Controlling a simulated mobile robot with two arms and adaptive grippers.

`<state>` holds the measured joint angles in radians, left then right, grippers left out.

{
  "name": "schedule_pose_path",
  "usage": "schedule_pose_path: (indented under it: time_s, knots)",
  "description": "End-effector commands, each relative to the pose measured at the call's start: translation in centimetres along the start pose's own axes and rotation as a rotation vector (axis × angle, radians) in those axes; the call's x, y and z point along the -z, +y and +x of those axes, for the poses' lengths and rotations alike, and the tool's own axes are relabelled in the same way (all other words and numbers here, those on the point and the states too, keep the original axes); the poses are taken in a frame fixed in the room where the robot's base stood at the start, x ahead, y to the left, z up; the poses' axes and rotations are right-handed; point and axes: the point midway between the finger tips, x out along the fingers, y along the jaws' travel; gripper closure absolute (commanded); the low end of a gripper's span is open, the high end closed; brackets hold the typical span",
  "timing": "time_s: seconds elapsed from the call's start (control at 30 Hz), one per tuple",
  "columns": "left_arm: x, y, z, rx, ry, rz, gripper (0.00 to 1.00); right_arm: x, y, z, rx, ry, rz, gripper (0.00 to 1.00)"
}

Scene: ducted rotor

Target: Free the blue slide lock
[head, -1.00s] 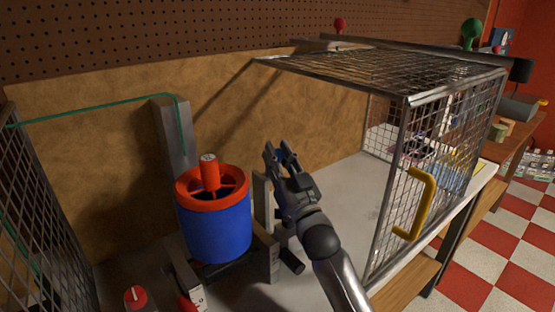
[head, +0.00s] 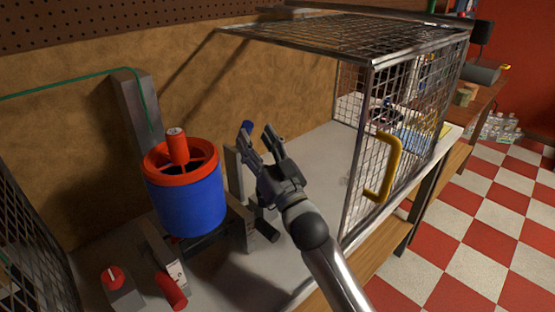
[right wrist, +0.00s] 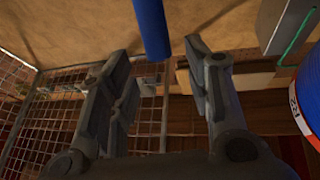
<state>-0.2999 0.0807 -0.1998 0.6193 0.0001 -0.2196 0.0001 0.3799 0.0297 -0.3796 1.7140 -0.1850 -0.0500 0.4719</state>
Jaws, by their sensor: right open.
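The blue slide lock (head: 247,127) shows only as a small blue end behind the fingertips in the head view. In the right wrist view a blue rod (right wrist: 152,28), likely the same lock, comes down from the top edge between the two fingers, apart from both. My right gripper (head: 256,138) is open and empty, with its fingers toward the lock. Its fingers also show in the right wrist view (right wrist: 160,68). The rest of the lock is hidden. My left gripper is out of view.
A blue drum with a red spoked top (head: 190,200) stands left of my right gripper, beside a grey post (head: 233,178). A mesh guard with a yellow handle (head: 384,168) stands to the right. A red knob (head: 113,274) is at front left. The bench behind my gripper is clear.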

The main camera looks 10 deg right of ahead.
Motion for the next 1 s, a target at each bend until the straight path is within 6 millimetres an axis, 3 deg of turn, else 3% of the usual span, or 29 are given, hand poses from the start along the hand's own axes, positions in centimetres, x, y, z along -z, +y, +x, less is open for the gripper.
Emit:
schedule_pose_path:
  time_s: [0.3,0.5,1.0]
  knots:
    - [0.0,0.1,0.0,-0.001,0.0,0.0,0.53,2.4,-0.3,-5.6,0.0,-0.003,0.0,0.54]
    - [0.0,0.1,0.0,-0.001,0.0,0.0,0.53,3.6,-0.4,-8.0,0.0,-0.003,0.001,0.54]
    - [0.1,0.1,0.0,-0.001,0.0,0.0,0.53,4.1,-0.5,-8.9,0.0,-0.002,0.0,0.54]
